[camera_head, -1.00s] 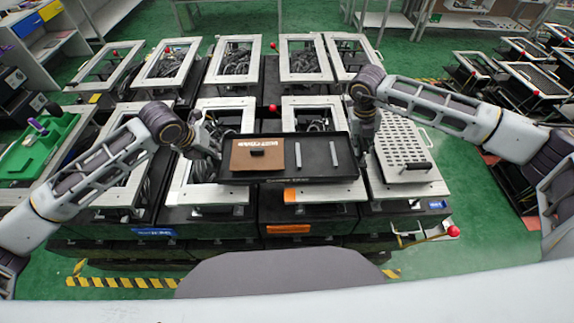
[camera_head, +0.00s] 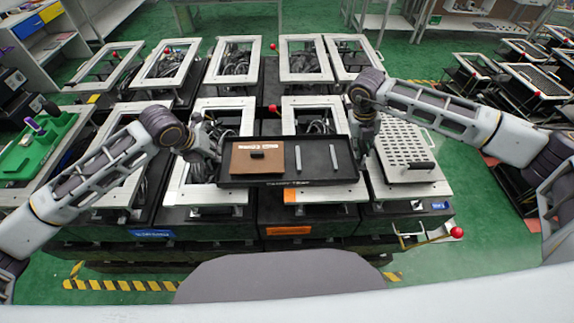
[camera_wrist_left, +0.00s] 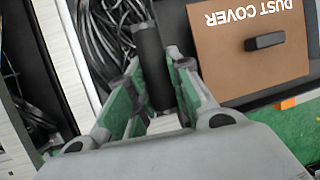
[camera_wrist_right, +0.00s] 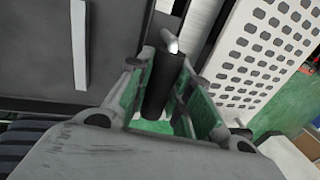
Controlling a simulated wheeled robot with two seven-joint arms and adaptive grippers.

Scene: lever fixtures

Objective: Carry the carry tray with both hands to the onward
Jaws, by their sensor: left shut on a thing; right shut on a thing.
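The black carry tray (camera_head: 300,180) is held up between my two grippers, above the lever fixtures, and looks roughly level. On it lie a brown dust cover (camera_head: 243,164) with a black handle and two thin light bars (camera_head: 333,156). My left gripper (camera_head: 212,152) is shut on the tray's left handle, a dark round bar (camera_wrist_left: 152,68) in the left wrist view. My right gripper (camera_head: 362,148) is shut on the right handle, a dark bar (camera_wrist_right: 160,85) in the right wrist view. "Onward" is not readable on anything in view.
Several white-framed fixtures (camera_head: 235,62) stand in rows under and behind the tray. A perforated white plate (camera_head: 403,150) with a handle is just right of it. A green tray (camera_head: 35,150) is at far left. Green floor (camera_head: 480,210) is clear at right.

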